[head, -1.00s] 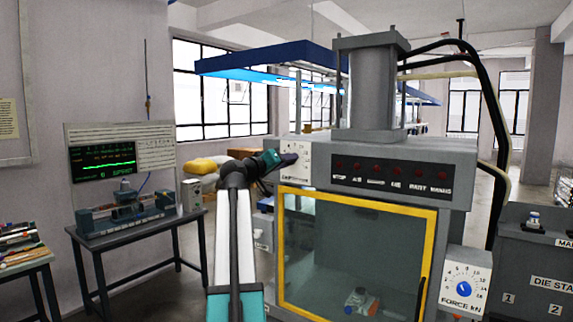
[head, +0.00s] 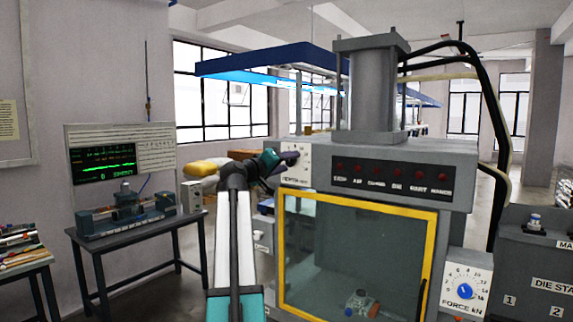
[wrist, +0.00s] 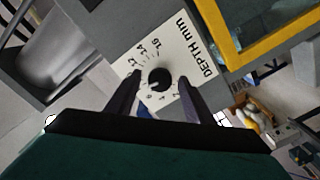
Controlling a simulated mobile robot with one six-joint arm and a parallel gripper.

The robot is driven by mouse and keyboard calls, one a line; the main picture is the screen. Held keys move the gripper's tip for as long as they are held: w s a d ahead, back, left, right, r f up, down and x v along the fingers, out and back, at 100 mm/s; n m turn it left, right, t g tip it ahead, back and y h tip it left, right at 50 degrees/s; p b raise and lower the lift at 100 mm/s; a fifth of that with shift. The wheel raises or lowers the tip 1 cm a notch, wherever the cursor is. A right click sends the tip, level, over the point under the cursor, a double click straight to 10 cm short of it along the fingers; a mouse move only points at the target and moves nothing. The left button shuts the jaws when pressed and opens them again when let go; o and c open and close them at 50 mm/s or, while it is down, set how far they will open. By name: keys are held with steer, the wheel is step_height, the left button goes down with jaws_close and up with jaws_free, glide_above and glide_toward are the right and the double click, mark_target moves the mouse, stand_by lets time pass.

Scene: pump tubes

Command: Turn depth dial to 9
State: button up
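The depth dial is a round black knob (wrist: 158,79) on a white plate (wrist: 200,62) lettered DEPTH mm, with a number scale around the knob. In the wrist view my gripper (wrist: 158,82) is open, with one dark finger on each side of the knob. Gaps show between the fingers and the knob. I cannot read the exact setting. In the head view my gripper (head: 287,158) is in front of the white plate (head: 296,174) at the press's upper left, and the knob is hidden behind it.
The press has a yellow-framed clear door (head: 355,250) below the plate and a row of red buttons (head: 397,173) to the right. A blue FORCE kN dial (head: 464,291) sits lower right. A bench with instruments (head: 125,215) stands left.

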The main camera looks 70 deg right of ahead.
steer(key=shift+a+f, duration=0.1)
steer(key=shift+a, duration=0.35)
steer(key=b+v, duration=0.4)
steer(key=v, duration=0.9)
steer(key=shift+w, duration=0.1)
